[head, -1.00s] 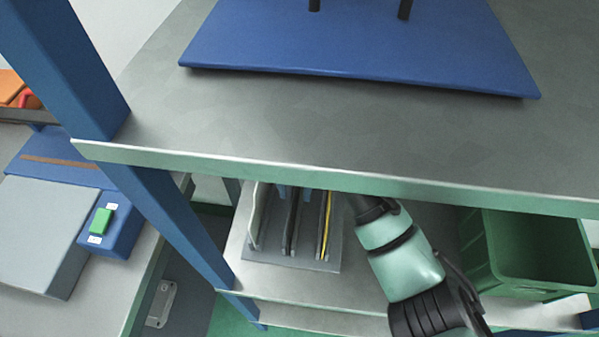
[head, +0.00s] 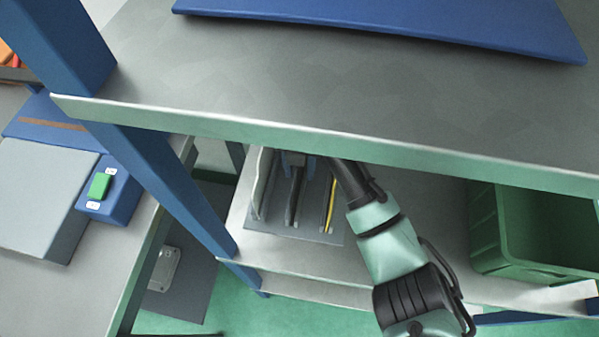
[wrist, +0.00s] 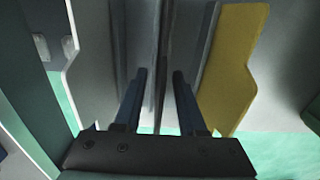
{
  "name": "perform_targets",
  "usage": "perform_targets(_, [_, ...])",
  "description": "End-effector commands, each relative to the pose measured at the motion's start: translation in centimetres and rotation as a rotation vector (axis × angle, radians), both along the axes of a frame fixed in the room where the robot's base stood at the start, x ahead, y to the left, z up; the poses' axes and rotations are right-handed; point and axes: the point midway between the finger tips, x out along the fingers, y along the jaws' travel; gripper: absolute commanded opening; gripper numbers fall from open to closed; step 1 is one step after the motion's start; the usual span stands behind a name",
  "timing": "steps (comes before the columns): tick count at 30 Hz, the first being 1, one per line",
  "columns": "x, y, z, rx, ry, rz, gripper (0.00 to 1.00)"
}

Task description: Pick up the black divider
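The black divider (head: 295,200) is a thin dark plate standing upright in a grey rack (head: 270,228) on the shelf below the upper table. In the wrist view the black divider (wrist: 161,50) appears nearly edge-on between my two blue fingers. My gripper (wrist: 160,75) is open, with a gap visible between the fingers. In the head view my gripper (head: 297,160) is at the top of the divider, partly hidden by the upper table's edge. I cannot tell whether either finger touches the plate.
A white divider (head: 262,182) stands left of the black one, and a yellow divider (head: 329,205) stands to its right. The upper table edge (head: 330,146) overhangs the rack. A green crate (head: 490,240) is at the right, and a blue post (head: 165,180) at the left.

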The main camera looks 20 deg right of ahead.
Motion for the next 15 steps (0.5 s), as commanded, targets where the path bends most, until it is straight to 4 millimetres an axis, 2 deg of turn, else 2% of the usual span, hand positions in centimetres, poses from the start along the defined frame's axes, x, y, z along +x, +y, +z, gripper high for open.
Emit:
perform_targets(2, [0.0, 0.0, 0.01, 0.0, 0.0, 0.0, 0.4])
perform_targets(3, [0.0, 0.0, 0.01, 0.0, 0.0, 0.0, 0.36])
perform_targets(9, [-0.01, 0.01, 0.03, 0.0, 0.0, 0.0, 0.0])
perform_targets(15, [0.0, 0.0, 0.04, 0.0, 0.0, 0.0, 0.0])
